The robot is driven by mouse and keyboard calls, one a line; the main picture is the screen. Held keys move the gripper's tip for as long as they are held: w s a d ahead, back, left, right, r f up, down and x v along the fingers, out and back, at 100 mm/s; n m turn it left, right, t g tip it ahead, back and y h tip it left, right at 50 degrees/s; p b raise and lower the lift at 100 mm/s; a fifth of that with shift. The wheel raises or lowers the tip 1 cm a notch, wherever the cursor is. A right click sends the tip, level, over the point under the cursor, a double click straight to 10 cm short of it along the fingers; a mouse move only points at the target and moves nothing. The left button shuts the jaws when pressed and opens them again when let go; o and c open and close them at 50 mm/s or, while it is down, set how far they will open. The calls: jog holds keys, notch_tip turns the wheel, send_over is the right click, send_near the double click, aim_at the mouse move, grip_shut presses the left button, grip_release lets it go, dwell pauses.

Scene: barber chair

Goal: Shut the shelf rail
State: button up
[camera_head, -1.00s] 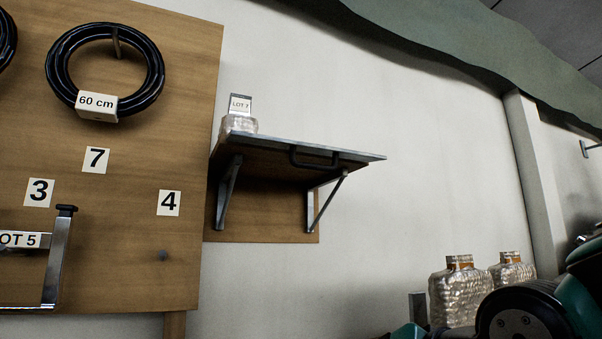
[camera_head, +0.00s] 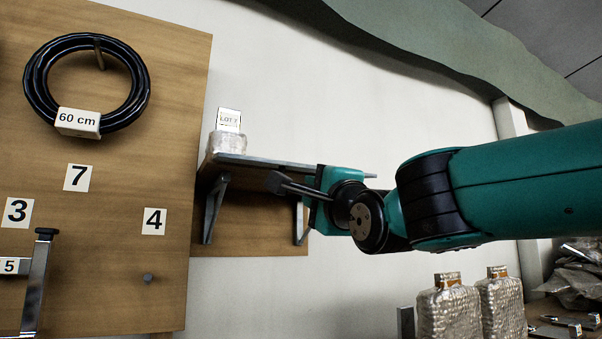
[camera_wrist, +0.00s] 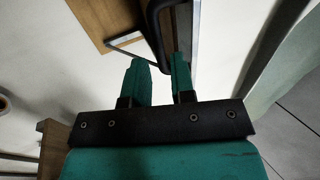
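The shelf (camera_head: 265,163) is a thin board with a metal edge on two brackets, right of the wooden panel in the head view. I cannot tell whether the fingers touch the rail.
A clear wrapped block with a LOT 7 tag (camera_head: 228,130) sits on the shelf's left end. The wooden panel (camera_head: 120,260) carries a black hose coil (camera_head: 38,85) and a metal bracket (camera_head: 36,285). Wrapped bottles (camera_head: 448,308) stand below my arm.

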jog(key=p+x, duration=0.2)
jog(key=x, duration=0.4)
jog(key=shift+w, duration=0.35)
jog(key=shift+a+r, duration=0.1)
grip_shut()
